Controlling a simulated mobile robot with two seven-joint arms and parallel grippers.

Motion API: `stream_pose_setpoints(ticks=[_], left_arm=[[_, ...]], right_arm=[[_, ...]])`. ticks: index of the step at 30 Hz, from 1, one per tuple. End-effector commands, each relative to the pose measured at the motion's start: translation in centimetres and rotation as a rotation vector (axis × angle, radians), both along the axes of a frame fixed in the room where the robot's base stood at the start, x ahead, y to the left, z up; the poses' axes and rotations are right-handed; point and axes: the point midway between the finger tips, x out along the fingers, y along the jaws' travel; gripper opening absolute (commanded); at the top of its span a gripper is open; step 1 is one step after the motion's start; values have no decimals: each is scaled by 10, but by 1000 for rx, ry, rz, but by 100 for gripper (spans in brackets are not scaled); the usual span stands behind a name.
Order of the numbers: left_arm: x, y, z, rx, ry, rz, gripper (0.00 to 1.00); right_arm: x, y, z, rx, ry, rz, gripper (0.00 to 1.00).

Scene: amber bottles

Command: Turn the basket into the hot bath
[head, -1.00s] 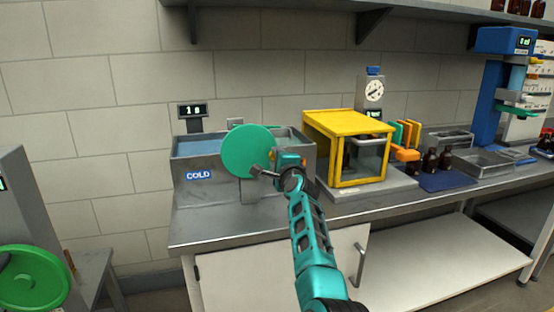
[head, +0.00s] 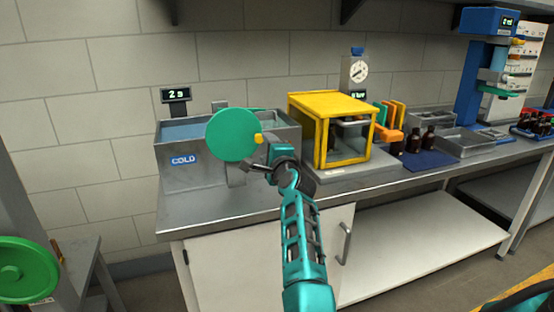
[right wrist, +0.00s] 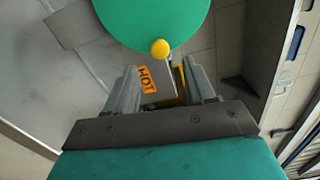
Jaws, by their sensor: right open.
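A green disc (head: 232,135) with a yellow knob (head: 258,138) at its right edge stands in front of a steel bath marked COLD (head: 183,178). My right gripper (head: 258,157) is just below and right of the knob, open and empty. In the right wrist view the disc (right wrist: 155,18) and knob (right wrist: 160,48) lie just beyond the open fingers (right wrist: 160,85), with a gap to the knob. An orange HOT label (right wrist: 147,80) shows between the fingers. I cannot make out the basket; the disc and bath walls hide the bath's inside. My left gripper is not in view.
A yellow-framed case (head: 332,130) stands close right of the bath. Amber bottles (head: 428,140), trays and a blue stand (head: 485,80) are farther right. A small display (head: 175,95) reads 2 s. Another green wheel (head: 25,270) is at lower left.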

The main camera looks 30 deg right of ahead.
Motion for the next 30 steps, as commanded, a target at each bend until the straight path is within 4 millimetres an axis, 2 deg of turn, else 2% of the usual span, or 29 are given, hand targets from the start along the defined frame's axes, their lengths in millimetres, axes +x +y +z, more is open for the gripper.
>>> stream_pose_setpoints(ticks=[6, 13, 18, 30], left_arm=[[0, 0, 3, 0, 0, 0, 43], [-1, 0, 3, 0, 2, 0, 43], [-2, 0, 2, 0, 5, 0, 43], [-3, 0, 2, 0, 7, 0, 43]], right_arm=[[-36, 9, -1, 1, 1, -1, 54], [-63, 15, -1, 0, 1, -1, 54], [-70, 17, -1, 0, 1, 0, 54], [-71, 17, 0, 0, 1, 0, 54]])
